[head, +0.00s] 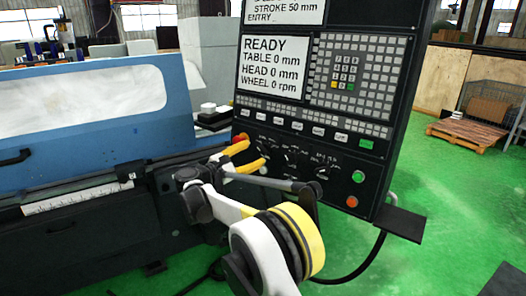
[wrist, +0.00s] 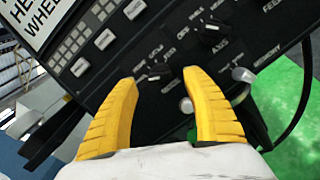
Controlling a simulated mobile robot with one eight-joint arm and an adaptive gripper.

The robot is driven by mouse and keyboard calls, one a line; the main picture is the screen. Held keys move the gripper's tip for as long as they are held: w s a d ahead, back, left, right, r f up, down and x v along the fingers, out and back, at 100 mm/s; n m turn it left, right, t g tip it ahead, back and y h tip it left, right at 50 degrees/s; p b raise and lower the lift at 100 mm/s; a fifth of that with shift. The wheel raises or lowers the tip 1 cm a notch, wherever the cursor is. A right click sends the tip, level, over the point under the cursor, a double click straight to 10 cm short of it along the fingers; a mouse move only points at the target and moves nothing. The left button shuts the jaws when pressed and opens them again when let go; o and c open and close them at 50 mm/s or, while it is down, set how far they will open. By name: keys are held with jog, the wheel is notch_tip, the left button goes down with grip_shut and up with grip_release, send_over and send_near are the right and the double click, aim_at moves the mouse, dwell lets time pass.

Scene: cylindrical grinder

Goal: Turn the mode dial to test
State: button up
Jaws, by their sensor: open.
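The control panel (head: 398,100) carries a row of small black dials with white lettering below its keys. One black dial (wrist: 157,72) is just ahead of and between my fingertips in the wrist view; its own name and setting are too blurred to read, so I cannot confirm it is the mode dial. A second dial (wrist: 210,34), lettered AXIS, is beyond the right finger. My gripper (head: 256,151) is open, its two yellow fingers pointing at the panel's lower left; it also shows in the wrist view (wrist: 159,76). I cannot tell whether the fingers touch the dial.
A red button (head: 240,137) is close to the upper finger. Green (head: 358,176) and orange (head: 352,202) buttons are at the panel's lower right. The blue machine cover (head: 150,83) stands left. A dark shelf (head: 400,222) juts out below the panel.

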aim_at(261, 149)
jog(key=b+x, duration=0.1)
jog(key=x, duration=0.4)
jog(key=shift+w+d, duration=0.1)
jog(key=shift+w, duration=0.1)
jog(key=c, duration=1.2)
